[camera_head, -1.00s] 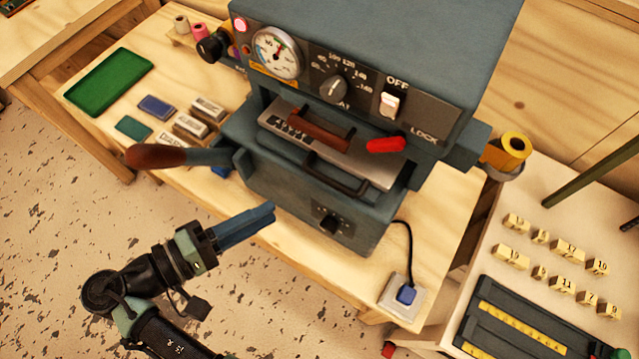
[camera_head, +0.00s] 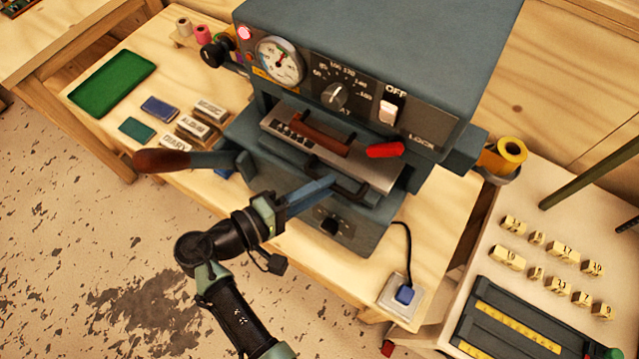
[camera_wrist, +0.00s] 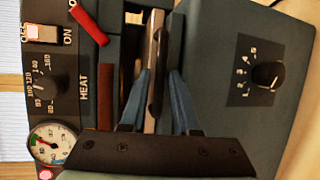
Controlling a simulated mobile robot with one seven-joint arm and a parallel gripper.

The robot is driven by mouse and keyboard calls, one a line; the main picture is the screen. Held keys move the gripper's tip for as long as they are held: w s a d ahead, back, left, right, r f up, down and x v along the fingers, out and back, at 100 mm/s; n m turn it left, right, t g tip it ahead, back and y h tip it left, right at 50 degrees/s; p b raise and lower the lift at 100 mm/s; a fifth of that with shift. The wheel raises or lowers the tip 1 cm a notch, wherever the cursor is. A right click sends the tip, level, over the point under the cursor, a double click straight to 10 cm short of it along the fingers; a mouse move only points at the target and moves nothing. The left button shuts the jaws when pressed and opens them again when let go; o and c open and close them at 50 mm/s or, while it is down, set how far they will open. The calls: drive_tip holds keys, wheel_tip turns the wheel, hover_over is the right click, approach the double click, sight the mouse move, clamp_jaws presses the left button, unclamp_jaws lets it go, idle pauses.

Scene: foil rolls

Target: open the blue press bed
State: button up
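The blue-grey press (camera_head: 430,45) stands on the wooden bench. Its bed is a metal plate (camera_head: 365,173) seated within the press body, with a dark bar handle (camera_head: 345,182) on its front. The handle also shows in the wrist view (camera_wrist: 158,85). My gripper (camera_head: 328,181) is at this handle. In the wrist view my gripper (camera_wrist: 162,73) has its two blue fingers apart, one on each side of the handle, with gaps visible. Contact with the handle cannot be told. Part of the handle is hidden behind the fingers in the head view.
A lever with a brown grip (camera_head: 163,161) sticks out left of the press. A red-tipped lever (camera_head: 385,150) is above the bed, near a brown handle (camera_head: 322,138). A power cord runs to a socket (camera_head: 404,296) at the front right. A side table (camera_head: 480,240) holds numbered blocks.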

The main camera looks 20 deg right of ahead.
clamp_jaws()
idle(1.4)
